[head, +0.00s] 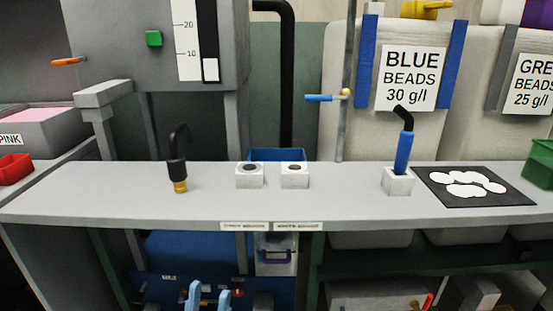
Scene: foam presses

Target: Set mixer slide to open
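No part in view is labelled as the mixer slide, so I cannot tell which one it is. A grey hopper (115,45) with a level scale (189,40) stands at upper left. An orange handle (67,61) sticks out at its left, and a green block (154,38) is on its front. A blue lever (320,98) with a yellow knob points left from a grey post. My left gripper (209,297) shows only as two light blue fingertips at the bottom edge, apart with nothing seen between them, below the shelf. My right gripper is not in view.
A grey shelf (330,208) crosses the view, with a black hose nozzle (177,160), two white blocks, a blue-handled tool (404,150) and a black mat (435,196). Below it is a blue panel (165,289) with controls. The shelf's left middle is mostly clear.

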